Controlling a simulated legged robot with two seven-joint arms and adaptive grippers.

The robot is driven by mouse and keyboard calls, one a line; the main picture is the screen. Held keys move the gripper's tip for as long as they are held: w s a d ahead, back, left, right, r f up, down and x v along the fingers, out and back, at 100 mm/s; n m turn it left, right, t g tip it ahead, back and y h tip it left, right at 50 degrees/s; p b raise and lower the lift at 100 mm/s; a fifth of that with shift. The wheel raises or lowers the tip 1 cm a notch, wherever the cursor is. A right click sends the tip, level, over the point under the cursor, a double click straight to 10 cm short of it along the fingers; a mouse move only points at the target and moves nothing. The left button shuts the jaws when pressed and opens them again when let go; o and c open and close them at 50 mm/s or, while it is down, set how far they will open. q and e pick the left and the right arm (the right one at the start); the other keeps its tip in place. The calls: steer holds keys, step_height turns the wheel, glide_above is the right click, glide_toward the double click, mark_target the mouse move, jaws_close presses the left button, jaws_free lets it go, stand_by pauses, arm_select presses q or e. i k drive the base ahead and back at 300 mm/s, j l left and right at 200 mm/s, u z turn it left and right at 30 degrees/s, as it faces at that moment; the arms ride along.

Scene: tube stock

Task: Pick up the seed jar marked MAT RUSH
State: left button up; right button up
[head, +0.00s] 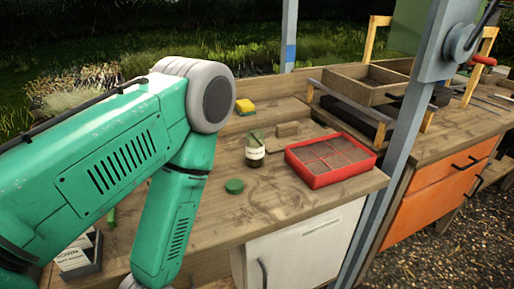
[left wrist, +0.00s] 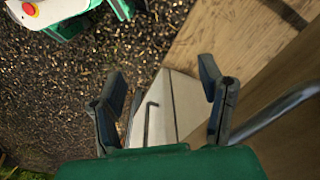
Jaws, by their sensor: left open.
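A small jar (head: 255,152) with a pale label and dark lower part stands on the wooden bench. Its label is too small to read, so I cannot tell if it says MAT RUSH. A green piece shows at its top. A round green lid (head: 234,186) lies on the bench in front of it. My left arm crosses the left of the head view, and its gripper is out of that picture. In the left wrist view my left gripper (left wrist: 166,92) is open and empty, over the gravel and a pale cabinet front, with the jar out of sight. My right gripper is not in view.
A red divided tray (head: 331,178) sits right of the jar. A yellow-and-green sponge (head: 245,107) and a small brown block (head: 288,129) lie behind. A grey box with labelled contents (head: 80,255) is at lower left. A grey post (head: 392,140) rises at right. The bench front is mostly clear.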

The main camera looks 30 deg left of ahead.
mark_target(255, 141)
steer(key=i+l+u, duration=0.1)
steer(key=u, duration=0.3)
steer(key=l+u, duration=0.4)
steer(key=j, duration=0.1)
